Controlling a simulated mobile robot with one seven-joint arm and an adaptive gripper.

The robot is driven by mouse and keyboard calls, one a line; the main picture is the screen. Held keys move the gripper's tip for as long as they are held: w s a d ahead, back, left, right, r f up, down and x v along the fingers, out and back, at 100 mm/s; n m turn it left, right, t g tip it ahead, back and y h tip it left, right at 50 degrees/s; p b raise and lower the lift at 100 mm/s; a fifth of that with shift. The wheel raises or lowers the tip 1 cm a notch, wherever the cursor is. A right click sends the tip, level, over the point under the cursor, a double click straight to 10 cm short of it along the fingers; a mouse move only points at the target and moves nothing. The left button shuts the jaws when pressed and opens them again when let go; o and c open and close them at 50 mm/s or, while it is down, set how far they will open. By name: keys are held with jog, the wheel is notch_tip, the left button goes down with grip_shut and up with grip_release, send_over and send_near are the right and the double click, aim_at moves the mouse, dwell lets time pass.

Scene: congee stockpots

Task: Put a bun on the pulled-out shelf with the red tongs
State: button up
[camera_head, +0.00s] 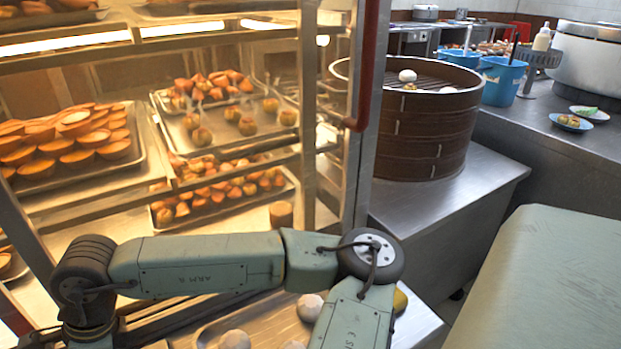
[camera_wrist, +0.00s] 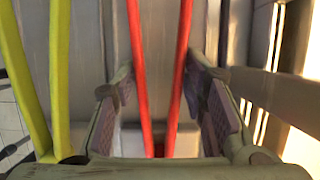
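In the wrist view my gripper (camera_wrist: 158,78) is open. The two arms of the red tongs (camera_wrist: 177,75) lie between its fingers, with a visible gap on each side. The tongs' far ends are out of frame. In the head view my gripper is below the frame. White buns (camera_head: 235,340) sit on a metal tray (camera_head: 255,322) at the bottom, partly hidden by my arm. Another white bun (camera_head: 408,76) is in the brown round steamer (camera_head: 425,135). Lit cabinet shelves (camera_head: 200,130) hold pastries at left; I cannot tell which shelf is pulled out.
Yellow tongs (camera_wrist: 58,80) stand left of the red ones in the wrist view. The cabinet's upright frame with a dark red handle (camera_head: 368,70) is beside the steamer. Blue buckets (camera_head: 503,80) and small plates (camera_head: 570,123) stand on the right counter. A pale green surface (camera_head: 555,280) fills the right front.

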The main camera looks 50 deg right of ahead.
notch_tip(320, 180, up, 12)
jog(key=p, duration=0.5)
